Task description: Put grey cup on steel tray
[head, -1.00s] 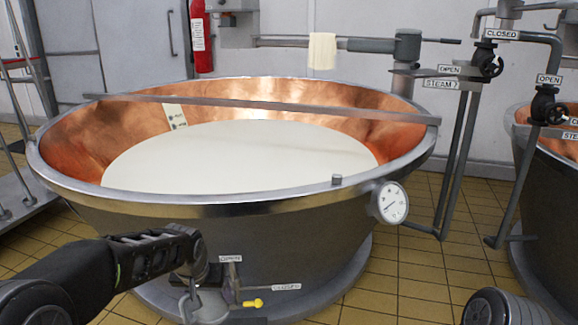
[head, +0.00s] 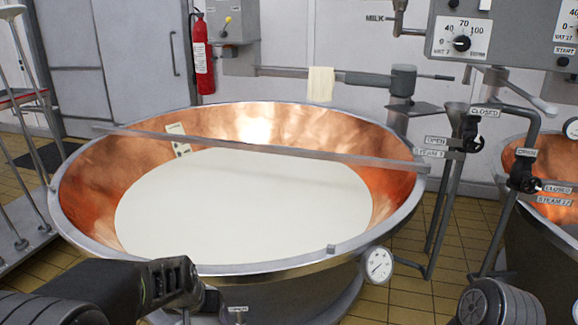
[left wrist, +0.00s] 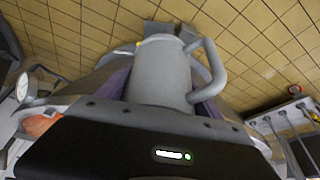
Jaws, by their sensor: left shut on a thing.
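The grey cup (left wrist: 160,72) fills the middle of the left wrist view, with its curved handle on the right side. My left gripper (left wrist: 162,90) is shut on the cup; purple finger parts show at both sides of it. In the head view the left gripper (head: 202,302) is low in the picture, in front of the near side of the vat, and the cup is mostly cut off by the bottom edge. My right gripper is out of view. I cannot make out a steel tray in these frames.
A large copper vat (head: 68,208) holding white liquid (head: 240,210) stands ahead, with a metal bar (head: 270,148) across it. A dial gauge (head: 377,264) sticks out at its front right. Pipes with valves (head: 523,170) and a second vat (head: 555,195) are at the right. Tiled floor shows between.

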